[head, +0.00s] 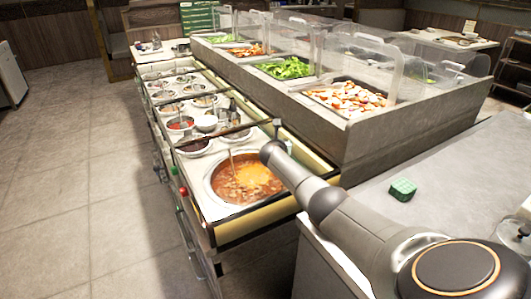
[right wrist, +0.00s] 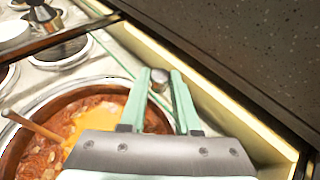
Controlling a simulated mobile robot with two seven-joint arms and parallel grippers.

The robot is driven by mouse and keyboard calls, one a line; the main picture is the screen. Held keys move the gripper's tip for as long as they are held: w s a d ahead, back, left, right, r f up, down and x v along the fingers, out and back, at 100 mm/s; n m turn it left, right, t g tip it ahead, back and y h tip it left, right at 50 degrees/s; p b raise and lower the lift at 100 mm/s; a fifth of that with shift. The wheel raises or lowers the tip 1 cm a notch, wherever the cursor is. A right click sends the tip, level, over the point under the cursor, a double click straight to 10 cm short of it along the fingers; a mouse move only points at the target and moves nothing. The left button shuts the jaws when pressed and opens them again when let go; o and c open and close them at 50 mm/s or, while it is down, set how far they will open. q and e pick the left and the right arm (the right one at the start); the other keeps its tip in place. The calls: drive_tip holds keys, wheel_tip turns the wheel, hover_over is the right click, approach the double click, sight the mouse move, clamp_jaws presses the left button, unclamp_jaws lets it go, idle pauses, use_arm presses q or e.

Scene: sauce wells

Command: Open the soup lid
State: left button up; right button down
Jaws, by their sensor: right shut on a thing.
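The soup well (head: 218,184) sits at the near end of the counter, with orange-red soup (head: 240,178) and a ladle handle (head: 232,163) showing in it. The soup also shows in the right wrist view (right wrist: 98,106). A clear lid with a dark edge bar (head: 228,134) appears to lie over this end; its glass is hard to make out. My right gripper (right wrist: 160,80) is shut on a small round grey knob (right wrist: 160,75) beside the well. My left gripper is not in view.
Several smaller sauce wells (head: 182,124) line the counter behind. A raised salad bar (head: 345,145) with clear guards stands close on the right of my right gripper. A green sponge-like block (head: 403,188) lies on the grey worktop (head: 450,170). The floor at left is clear.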

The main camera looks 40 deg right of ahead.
drive_tip(key=shift+s+d+r+b, duration=0.1)
drive_tip(key=shift+s+d+b, duration=0.1)
drive_tip(key=shift+d, duration=0.6)
drive_tip(key=shift+s+d+b, duration=0.1)
drive_tip(key=shift+s+d, duration=0.05)
drive_tip(key=shift+d, duration=0.65)
drive_tip(key=c, duration=0.6)
unclamp_jaws()
drive_tip(key=shift+c, duration=0.2)
drive_tip(key=shift+a, duration=0.1)
